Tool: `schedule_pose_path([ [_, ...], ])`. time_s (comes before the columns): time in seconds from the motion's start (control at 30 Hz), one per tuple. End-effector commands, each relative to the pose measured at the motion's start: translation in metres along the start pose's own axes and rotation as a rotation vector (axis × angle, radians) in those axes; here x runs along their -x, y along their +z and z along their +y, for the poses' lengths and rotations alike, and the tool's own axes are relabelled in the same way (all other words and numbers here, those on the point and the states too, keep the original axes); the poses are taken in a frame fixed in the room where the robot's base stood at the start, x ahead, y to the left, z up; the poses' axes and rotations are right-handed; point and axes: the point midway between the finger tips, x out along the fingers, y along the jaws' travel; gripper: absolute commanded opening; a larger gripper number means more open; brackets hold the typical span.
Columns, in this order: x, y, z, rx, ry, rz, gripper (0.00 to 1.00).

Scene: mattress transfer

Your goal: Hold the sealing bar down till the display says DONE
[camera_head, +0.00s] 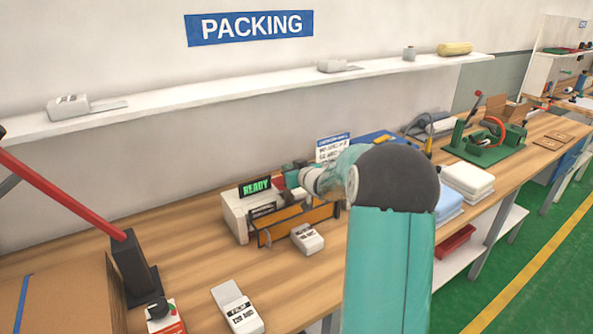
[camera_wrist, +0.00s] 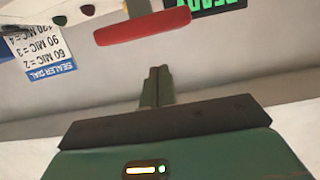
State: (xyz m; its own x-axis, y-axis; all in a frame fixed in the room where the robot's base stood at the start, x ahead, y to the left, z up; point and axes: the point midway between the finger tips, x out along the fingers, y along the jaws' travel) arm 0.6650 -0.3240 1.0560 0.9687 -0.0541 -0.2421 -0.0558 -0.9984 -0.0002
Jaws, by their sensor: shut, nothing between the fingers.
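The sealer (camera_head: 236,217) is a white machine on the wooden bench, with a long dark-and-tan bar along its front. Its display (camera_head: 256,186) reads READY in green; part of it shows upside down in the wrist view (camera_wrist: 218,5). A red grip (camera_wrist: 142,26) on a pale stem shows beyond my fingers in the wrist view. My gripper (camera_wrist: 157,74) is shut and empty, with a visible gap in the picture between its fingertips and the red grip. In the head view my arm covers the sealer's right end, and contact cannot be told there.
A sealer dial card (camera_wrist: 32,52) lists film thicknesses and numbers. A cardboard box (camera_head: 55,300) and a red-handled device (camera_head: 130,262) are at left. A shelf (camera_head: 240,88) runs above.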

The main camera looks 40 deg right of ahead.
Motion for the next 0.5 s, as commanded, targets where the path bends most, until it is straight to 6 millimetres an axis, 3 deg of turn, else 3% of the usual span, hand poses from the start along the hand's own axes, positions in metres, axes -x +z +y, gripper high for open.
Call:
schedule_pose_path([
  [0.03, -0.001, 0.011, 0.001, -0.003, 0.001, -0.005, 0.0],
  [0.2, -0.005, 0.027, 0.001, -0.002, 0.001, -0.002, 0.0],
  [0.5, -0.005, 0.03, 0.001, 0.0, 0.001, -0.001, 0.0],
])
